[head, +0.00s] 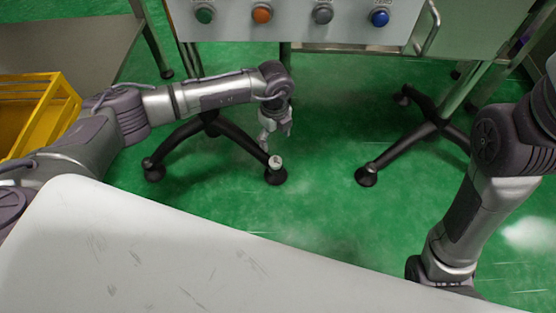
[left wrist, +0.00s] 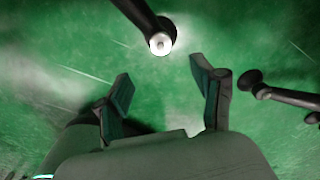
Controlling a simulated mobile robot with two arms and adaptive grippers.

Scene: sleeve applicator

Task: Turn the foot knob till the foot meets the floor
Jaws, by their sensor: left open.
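The pale round foot knob (head: 275,161) stands on top of a black foot (head: 276,178), at the end of a dark leg of the machine stand. In the left wrist view the knob (left wrist: 160,43) shows from above, bright, beyond the fingertips and about midway between them. My left gripper (head: 273,138) is open and empty, close above the knob and pointing down. Its two spread fingers also show in the left wrist view (left wrist: 165,88). Whether the foot touches the floor cannot be told. My right gripper is out of sight; only its arm shows.
Other black feet (head: 367,176) stand on the green floor (head: 320,130). A control panel (head: 300,22) with several coloured buttons is above. A yellow crate (head: 65,100) is at left. A white surface (head: 180,250) fills the front.

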